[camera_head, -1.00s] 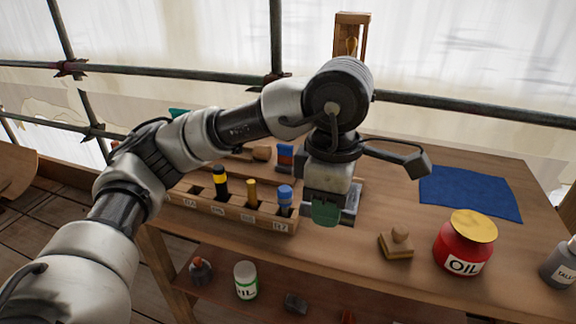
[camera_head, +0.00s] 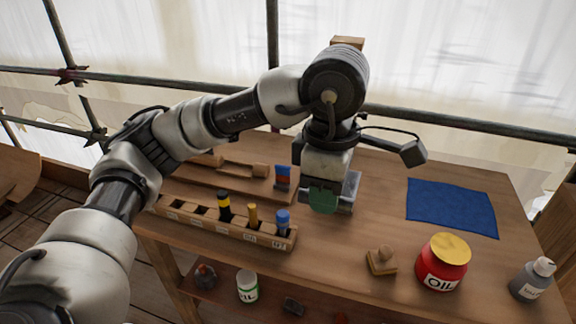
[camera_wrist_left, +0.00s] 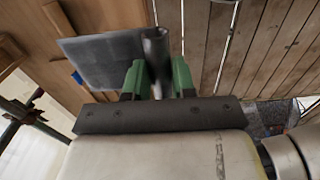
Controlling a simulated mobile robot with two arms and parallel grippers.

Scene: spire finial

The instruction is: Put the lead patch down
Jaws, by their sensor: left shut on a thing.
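The lead patch (camera_wrist_left: 100,62) is a flat dark grey sheet with a thick tube-like edge. My left gripper (camera_wrist_left: 158,78) has green fingers shut on that edge, and the sheet extends to the left in the left wrist view. In the head view, my left gripper (camera_head: 323,202) points down over the middle of the workbench (camera_head: 375,215), right of the tool rack. Only a grey part of the patch (camera_head: 347,196) shows behind the fingers. I cannot tell whether it touches the bench. My right gripper is in neither view.
A wooden tool rack (camera_head: 190,222) stands left of the gripper. A blue cloth (camera_head: 450,206) lies at the right. A wooden block with a knob (camera_head: 382,261), a red oil pot (camera_head: 442,265) and a grey bottle (camera_head: 532,280) stand nearer the front. Bench between gripper and cloth is clear.

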